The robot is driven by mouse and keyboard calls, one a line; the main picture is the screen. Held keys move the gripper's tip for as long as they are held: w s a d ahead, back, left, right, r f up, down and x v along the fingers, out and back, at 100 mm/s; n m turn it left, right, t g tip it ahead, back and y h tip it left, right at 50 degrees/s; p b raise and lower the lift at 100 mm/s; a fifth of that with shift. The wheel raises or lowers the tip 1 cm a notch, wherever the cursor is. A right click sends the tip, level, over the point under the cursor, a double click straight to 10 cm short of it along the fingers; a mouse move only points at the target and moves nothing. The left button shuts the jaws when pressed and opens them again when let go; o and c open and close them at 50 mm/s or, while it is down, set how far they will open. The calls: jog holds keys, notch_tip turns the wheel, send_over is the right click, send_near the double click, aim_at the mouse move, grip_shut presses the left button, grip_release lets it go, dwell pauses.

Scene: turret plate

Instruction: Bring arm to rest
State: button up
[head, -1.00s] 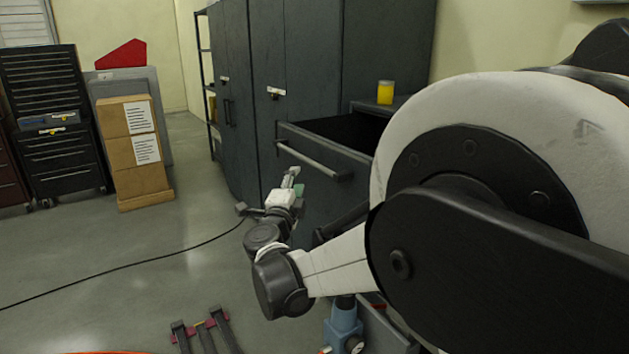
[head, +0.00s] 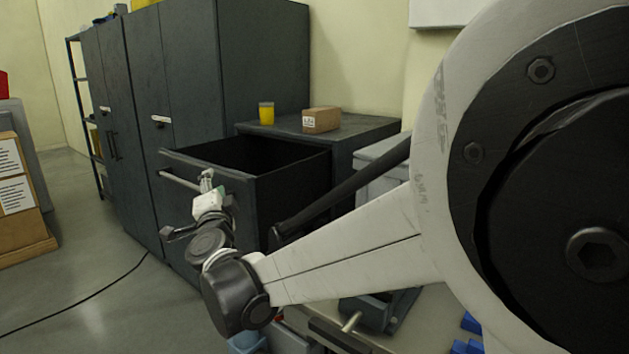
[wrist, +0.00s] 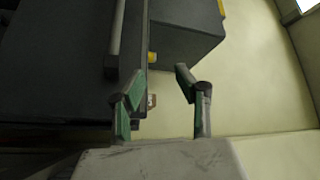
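My gripper (head: 207,180) is at the end of my outstretched arm, in front of the open drawer in the head view. In the wrist view my gripper (wrist: 160,92) shows two fingers with green pads standing apart, with nothing between them. The open drawer (head: 265,205) of the dark grey cabinet is pulled out and looks empty where its inside shows. Its bar handle (head: 180,181) is close to my gripper in the picture; I cannot tell whether they touch in the head view. In the wrist view a bar handle (wrist: 116,40) lies beyond the left finger.
A yellow cup (head: 266,113) and a cardboard box (head: 321,120) stand on the low cabinet top (head: 355,128). Tall dark lockers (head: 180,95) stand behind on the left. Stacked cartons (head: 18,195) are at the left edge. A black cable (head: 85,298) crosses the floor, otherwise clear there.

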jog(key=s+d+r+n+g+y, duration=0.15)
jog(key=s+d+n, duration=0.25)
jog(key=d, duration=0.5)
jog(key=s+d+n+g, duration=0.3)
jog(key=s+d+n, duration=0.15)
jog(key=d, duration=0.35)
jog(key=s+d+f+g+h, duration=0.2)
jog(key=s+d+f, duration=0.4)
jog(key=s+d, duration=0.2)
jog(key=s+d+f+n+g+h, duration=0.1)
jog(key=s+d+f+g+h, duration=0.2)
jog(key=s+d+f, duration=0.3)
jog(key=s+d+f+g+h, duration=0.2)
jog(key=s+d+f, duration=0.3)
jog(key=s+d, duration=0.5)
jog(key=shift+s+d+f+n+g, duration=0.35)
jog(key=shift+d+f, duration=0.05)
jog(key=shift+d, duration=0.7)
